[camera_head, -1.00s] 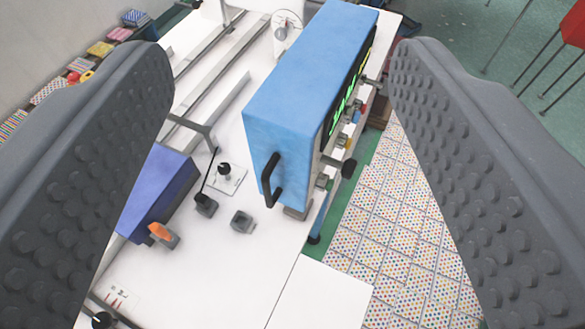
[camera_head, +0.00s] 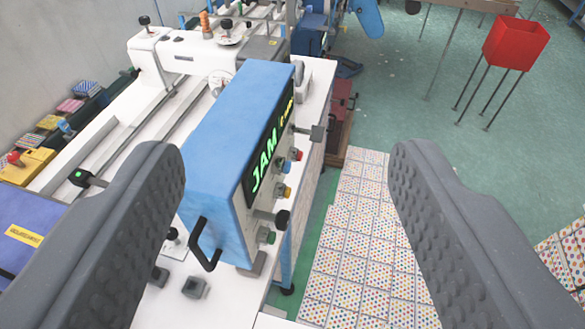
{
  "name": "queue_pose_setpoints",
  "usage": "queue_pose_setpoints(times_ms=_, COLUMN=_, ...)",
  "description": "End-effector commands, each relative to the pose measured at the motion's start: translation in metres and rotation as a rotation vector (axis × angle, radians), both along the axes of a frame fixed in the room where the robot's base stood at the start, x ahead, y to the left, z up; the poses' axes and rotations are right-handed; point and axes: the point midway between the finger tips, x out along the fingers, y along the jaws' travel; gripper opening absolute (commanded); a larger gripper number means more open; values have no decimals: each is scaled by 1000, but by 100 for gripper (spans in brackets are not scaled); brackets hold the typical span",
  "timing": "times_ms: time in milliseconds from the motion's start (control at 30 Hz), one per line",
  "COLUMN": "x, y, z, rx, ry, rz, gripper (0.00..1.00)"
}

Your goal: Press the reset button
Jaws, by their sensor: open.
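A blue machine box (camera_head: 235,115) stands on the white machine bed, with its control side facing right. A black display (camera_head: 268,150) on that side shows green letters reading "JAM" and smaller yellowish marks. Below the display are small buttons: a red one (camera_head: 296,154), a yellow one (camera_head: 283,191) and a green one (camera_head: 266,236). No label is readable, so I cannot tell which is the reset button. My gripper (camera_head: 287,152) is open and empty. Its two dark studded fingers frame the box, apart from the buttons in the picture.
A black handle (camera_head: 203,245) sticks out from the box's near end. Dark knobs on levers jut out near the buttons, one by the green button (camera_head: 282,218). Dotted tiles (camera_head: 352,240) cover the floor right of the machine. A red bin (camera_head: 515,42) stands far right.

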Motion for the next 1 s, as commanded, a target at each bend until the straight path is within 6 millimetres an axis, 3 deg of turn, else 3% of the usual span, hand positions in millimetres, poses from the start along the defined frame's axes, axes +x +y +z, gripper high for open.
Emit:
queue_pose_setpoints(times_ms=433, x=0, y=0, z=0, rx=0, ry=0, rz=0, gripper=60)
queue_pose_setpoints(times_ms=600, x=0, y=0, z=0, rx=0, ry=0, rz=0, gripper=12)
queue_pose_setpoints(times_ms=667, x=0, y=0, z=0, rx=0, ry=0, rz=0, gripper=0)
queue_pose_setpoints(times_ms=1000, x=0, y=0, z=0, rx=0, ry=0, rz=0, gripper=0)
